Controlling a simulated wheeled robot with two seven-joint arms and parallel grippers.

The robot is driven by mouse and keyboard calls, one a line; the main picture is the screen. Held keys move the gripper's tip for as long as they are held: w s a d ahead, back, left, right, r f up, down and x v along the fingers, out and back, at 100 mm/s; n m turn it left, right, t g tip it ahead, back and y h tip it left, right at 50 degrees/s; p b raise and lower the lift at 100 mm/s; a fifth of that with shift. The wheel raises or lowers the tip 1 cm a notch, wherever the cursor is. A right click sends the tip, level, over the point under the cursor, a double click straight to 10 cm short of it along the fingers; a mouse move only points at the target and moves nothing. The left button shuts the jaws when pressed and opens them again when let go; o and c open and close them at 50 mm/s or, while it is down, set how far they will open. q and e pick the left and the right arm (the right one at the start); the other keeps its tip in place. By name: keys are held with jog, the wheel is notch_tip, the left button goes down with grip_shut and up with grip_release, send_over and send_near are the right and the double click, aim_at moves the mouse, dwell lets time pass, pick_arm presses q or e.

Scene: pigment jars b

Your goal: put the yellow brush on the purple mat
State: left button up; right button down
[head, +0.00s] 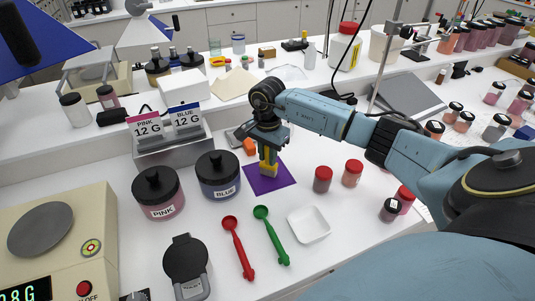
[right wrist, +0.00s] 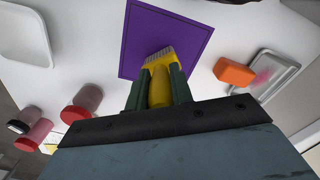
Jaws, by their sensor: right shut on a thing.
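The yellow brush (head: 268,168) is in my right gripper (head: 268,152), over the purple mat (head: 287,173) in the head view. In the right wrist view the fingers of the right gripper (right wrist: 158,85) are shut on the yellow brush (right wrist: 160,72), with its bristle end pointing at the purple mat (right wrist: 185,25). The brush hides part of the mat. I cannot tell whether the bristles touch the mat. My left gripper is in neither view.
The blue-labelled jar (head: 218,176) stands left of the mat. An orange block (head: 250,146) lies behind it. A white dish (head: 309,224), a green spoon (head: 271,236) and a red spoon (head: 238,247) lie in front. Red-lidded jars (head: 322,179) stand to the right.

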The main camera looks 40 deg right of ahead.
jog(key=c, duration=1.2)
grip_release()
jog(key=shift+c, duration=0.2)
notch_tip(320, 180, up, 12)
jog(key=shift+r+b, duration=0.1)
jog(key=shift+b, duration=0.35)
